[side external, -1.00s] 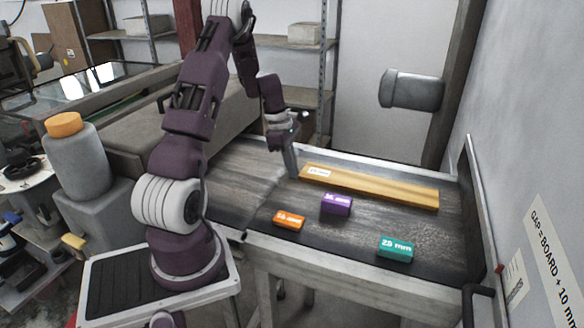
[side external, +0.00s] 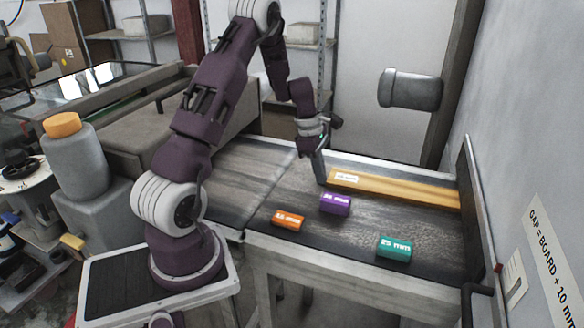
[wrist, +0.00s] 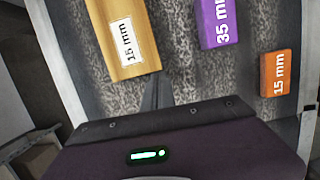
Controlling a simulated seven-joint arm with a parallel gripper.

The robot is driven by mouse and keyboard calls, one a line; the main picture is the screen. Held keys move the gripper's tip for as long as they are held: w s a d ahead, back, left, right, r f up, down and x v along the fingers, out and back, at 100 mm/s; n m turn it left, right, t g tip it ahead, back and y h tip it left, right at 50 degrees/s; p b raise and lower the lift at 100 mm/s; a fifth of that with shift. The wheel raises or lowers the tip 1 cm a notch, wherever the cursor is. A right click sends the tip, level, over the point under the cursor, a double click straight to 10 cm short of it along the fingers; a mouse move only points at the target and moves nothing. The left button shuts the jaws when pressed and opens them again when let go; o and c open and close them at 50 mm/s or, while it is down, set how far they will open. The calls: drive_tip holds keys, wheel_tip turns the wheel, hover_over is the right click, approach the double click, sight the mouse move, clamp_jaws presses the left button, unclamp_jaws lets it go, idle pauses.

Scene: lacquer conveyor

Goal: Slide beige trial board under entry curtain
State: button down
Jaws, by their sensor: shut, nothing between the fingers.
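The beige board (side external: 400,188), a long yellow-tan plank, lies flat along the far side of the dark belt (side external: 250,190). Its white label (wrist: 125,43) reads 15 mm in the wrist view. Its right end lies close to the right side rail. My gripper (side external: 321,180) is shut and empty, pointing down at the board's left end. It looks to be at or touching that end; exact contact cannot be told.
A purple 35 mm block (side external: 335,204), an orange 15 mm block (side external: 288,220) and a teal block (side external: 394,248) lie on the belt in front of the board. The belt's left part is clear.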

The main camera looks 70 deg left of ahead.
drive_tip(key=s+a, duration=0.1)
drive_tip(key=s+a+r, duration=0.1)
drive_tip(key=s+a, duration=0.1)
drive_tip(key=shift+a+r, duration=0.15)
drive_tip(key=shift+r, duration=0.05)
drive_tip(key=v, duration=0.8)
drive_tip(key=m+t+y, duration=0.1)
drive_tip(key=m+y, duration=0.3)
drive_tip(key=m, duration=1.5)
hover_over(365, 176)
drive_tip(key=w+a, duration=0.2)
drive_tip(key=shift+m, duration=0.3)
drive_tip(key=x, duration=0.9)
drive_tip(key=shift+w+a+f, duration=0.1)
drive_tip(key=shift+w, duration=0.15)
drive_tip(key=shift+s+d, duration=0.8)
drive_tip(key=shift+s, duration=0.15)
drive_tip(key=shift+s+d, duration=0.4)
drive_tip(key=shift+s, duration=0.2)
drive_tip(key=shift+s+d, duration=0.6)
drive_tip(key=shift+s, duration=0.2)
